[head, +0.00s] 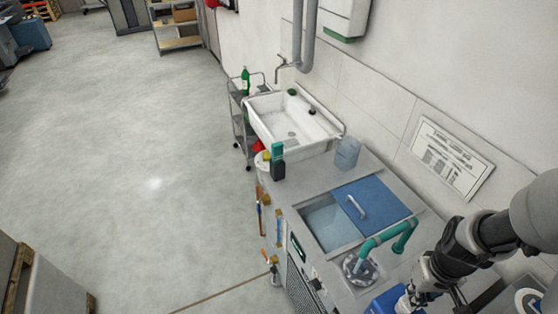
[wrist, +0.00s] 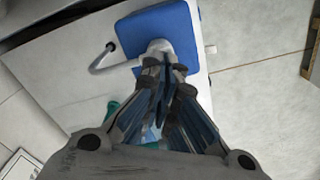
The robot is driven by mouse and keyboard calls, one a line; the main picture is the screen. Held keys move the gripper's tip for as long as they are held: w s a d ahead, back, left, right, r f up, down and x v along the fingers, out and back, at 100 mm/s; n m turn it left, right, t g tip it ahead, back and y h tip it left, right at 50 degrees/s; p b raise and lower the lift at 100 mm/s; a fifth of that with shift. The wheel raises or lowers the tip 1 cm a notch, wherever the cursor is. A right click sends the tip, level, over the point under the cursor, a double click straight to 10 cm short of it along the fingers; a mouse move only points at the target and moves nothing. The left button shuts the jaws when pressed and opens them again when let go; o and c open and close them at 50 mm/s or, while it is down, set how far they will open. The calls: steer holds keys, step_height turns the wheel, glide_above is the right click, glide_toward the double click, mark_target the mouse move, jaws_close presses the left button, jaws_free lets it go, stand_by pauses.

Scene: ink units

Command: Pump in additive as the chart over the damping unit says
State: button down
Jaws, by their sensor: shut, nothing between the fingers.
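The chart (head: 448,157) hangs on the wall above the damping unit (head: 325,222); its text is too small to read. The unit's tank shows water beside a blue lid (head: 372,200) with a handle. A blue container (head: 385,305) with a white pump head (head: 404,302) stands at the bottom edge, partly cut off. In the wrist view the blue container (wrist: 200,25) lies under a pale pump head (wrist: 160,47) with a curved spout (wrist: 100,60). My gripper (wrist: 167,82) is shut and empty, its tips over or against the pump head; I cannot tell whether they touch.
A teal pipe (head: 380,236) arches close to my gripper's left. A white sink (head: 292,125), a dark green-capped bottle (head: 278,165) and a translucent jug (head: 347,152) stand farther back. A trolley (head: 238,110) is beside the sink. The floor at left is open.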

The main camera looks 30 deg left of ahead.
steer(key=shift+f+b, duration=0.85)
steer(key=shift+f, duration=0.3)
steer(key=shift+r, duration=0.1)
steer(key=shift+r+p, duration=1.35)
steer(key=shift+r, duration=0.3)
step_height(320, 180, up, 6)
steer(key=p, duration=0.4)
steer(key=shift+r, duration=0.1)
